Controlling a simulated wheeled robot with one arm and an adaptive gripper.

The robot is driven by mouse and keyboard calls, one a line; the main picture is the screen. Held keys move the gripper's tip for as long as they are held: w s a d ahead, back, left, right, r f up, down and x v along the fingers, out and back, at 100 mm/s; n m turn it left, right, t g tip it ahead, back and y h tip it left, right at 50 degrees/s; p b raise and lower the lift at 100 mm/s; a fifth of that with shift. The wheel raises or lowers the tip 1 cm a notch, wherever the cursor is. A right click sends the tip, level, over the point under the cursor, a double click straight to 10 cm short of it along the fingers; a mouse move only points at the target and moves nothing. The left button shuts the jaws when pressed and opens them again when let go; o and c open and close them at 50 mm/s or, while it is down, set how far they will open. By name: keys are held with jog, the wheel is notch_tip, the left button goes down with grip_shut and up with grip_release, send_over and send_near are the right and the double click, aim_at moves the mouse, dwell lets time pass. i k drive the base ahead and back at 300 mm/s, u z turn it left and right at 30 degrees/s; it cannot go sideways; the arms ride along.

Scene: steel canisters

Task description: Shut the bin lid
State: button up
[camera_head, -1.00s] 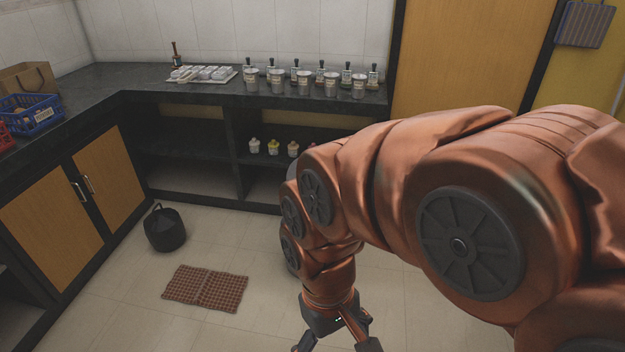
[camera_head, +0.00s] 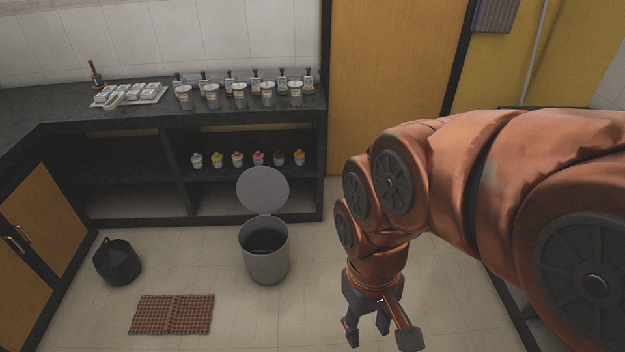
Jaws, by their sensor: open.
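A grey cylindrical bin (camera_head: 266,262) stands on the tiled floor in front of the low shelf unit. Its round grey lid (camera_head: 263,190) is open and stands upright at the back of the rim. The bin's dark inside shows. My gripper (camera_head: 378,338) is open and empty, pointing down, to the right of the bin and nearer to me. It is apart from the bin and the lid.
A black bucket-like container (camera_head: 118,262) and a checked mat (camera_head: 172,314) lie on the floor to the left. The dark counter (camera_head: 60,138) holds steel canisters (camera_head: 240,95), bottles and a white tray. Small jars (camera_head: 237,159) stand on the shelf behind the lid. Floor between bin and gripper is clear.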

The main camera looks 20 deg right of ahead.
aim_at(260, 189)
jog(key=z, duration=1.2)
jog(key=i, duration=4.7)
jog(key=u, duration=4.1)
